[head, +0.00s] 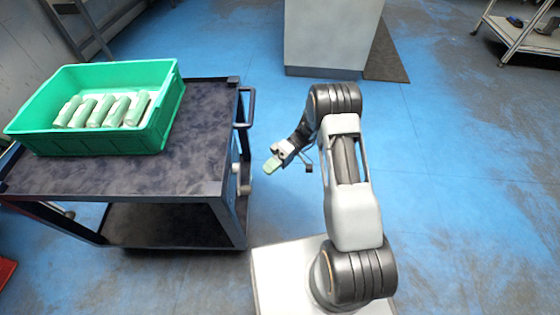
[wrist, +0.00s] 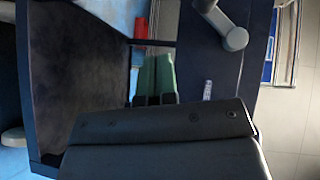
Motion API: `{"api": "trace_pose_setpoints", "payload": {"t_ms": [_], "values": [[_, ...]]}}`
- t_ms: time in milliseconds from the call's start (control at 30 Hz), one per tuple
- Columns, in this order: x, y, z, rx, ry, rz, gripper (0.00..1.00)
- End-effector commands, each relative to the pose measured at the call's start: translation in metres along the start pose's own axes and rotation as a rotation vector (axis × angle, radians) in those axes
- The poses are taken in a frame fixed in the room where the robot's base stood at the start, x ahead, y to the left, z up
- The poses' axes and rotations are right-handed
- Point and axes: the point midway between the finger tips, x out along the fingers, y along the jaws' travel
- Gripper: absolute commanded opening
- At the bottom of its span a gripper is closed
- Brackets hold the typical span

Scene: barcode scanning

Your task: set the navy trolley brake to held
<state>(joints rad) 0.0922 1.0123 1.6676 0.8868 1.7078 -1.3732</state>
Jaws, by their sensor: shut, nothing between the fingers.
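The navy trolley (head: 150,178) stands at the left in the head view, its dark top and lower shelf in sight. A light grey brake lever (head: 244,187) sits on its right end face. In the wrist view the lever (wrist: 232,36) shows larger at the top, a grey arm ending in a round knob, with a small white label (wrist: 207,90) on the panel below it. My gripper (head: 270,166), with green fingertips, is shut and empty, just right of the lever and apart from it. In the wrist view its fingers (wrist: 153,78) are together, pointing past the panel.
A green crate (head: 95,140) with several pale green packages stands on the trolley top. A push handle (head: 248,107) sticks out from the trolley's right end. A grey cabinet (head: 328,40) stands at the back. The blue floor (head: 450,180) to the right is clear.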

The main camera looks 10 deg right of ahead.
Motion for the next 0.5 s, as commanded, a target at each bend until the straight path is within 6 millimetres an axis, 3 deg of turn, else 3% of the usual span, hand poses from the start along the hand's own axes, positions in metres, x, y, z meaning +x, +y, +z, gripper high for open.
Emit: {"api": "trace_pose_setpoints", "payload": {"t_ms": [200, 500], "values": [[-0.029, 0.013, 0.003, -0.001, -0.002, 0.000, 0.00], [-0.046, 0.021, 0.005, 0.001, -0.001, 0.000, 0.00]]}}
